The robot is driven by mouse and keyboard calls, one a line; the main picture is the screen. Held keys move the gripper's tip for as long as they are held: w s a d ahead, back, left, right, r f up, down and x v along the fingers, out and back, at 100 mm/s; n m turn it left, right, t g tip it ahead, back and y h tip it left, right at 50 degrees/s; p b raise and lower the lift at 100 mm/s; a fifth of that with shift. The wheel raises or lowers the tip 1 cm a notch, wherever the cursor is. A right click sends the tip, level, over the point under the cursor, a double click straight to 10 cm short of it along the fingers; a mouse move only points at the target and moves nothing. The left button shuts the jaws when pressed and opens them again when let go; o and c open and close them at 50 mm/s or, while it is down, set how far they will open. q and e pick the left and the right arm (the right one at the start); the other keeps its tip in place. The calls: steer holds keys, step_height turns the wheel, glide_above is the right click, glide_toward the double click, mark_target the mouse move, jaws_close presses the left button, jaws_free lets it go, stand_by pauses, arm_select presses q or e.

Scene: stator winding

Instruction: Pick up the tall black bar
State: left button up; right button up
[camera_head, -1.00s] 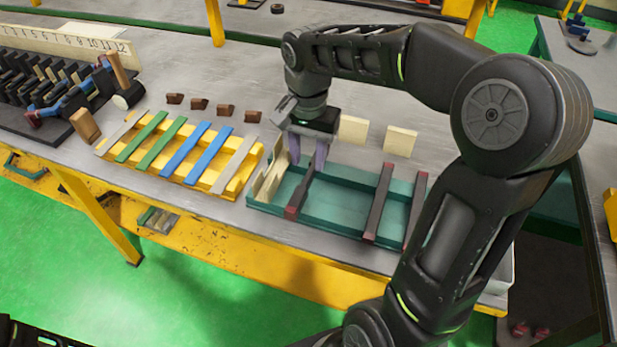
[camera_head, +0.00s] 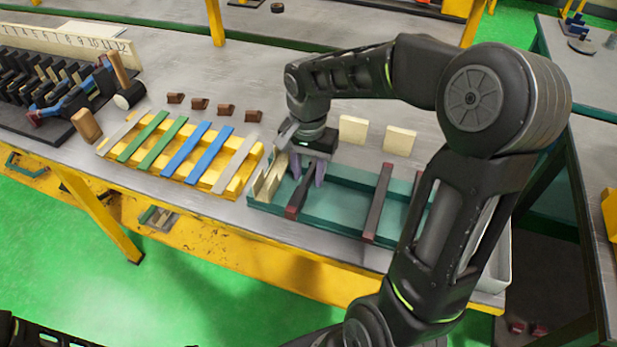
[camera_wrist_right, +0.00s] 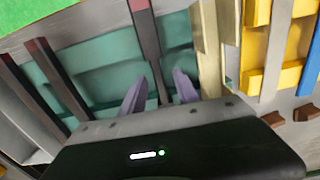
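Several dark bars with reddish ends lie across a green tray (camera_head: 335,212). The leftmost black bar (camera_head: 294,207) is under my right gripper (camera_head: 308,178). In the right wrist view this bar (camera_wrist_right: 146,40) runs between the two purple-grey fingers (camera_wrist_right: 160,82), with a gap visible on each side. The right gripper is open, pointing down around the bar, and its fingers hide part of it. Another dark bar (camera_head: 378,203) lies further right in the tray, and one more (camera_head: 413,196) is partly behind my arm. My left gripper is not seen.
Pale wooden strips (camera_head: 268,180) stand at the tray's left end. A yellow rack (camera_head: 207,182) with green, blue and grey bars is to the left. Two cream blocks (camera_head: 352,129) and several small brown blocks (camera_head: 225,110) sit behind. A numbered black rack (camera_head: 50,90) is far left.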

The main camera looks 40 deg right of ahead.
jaws_close()
stand_by(1.3)
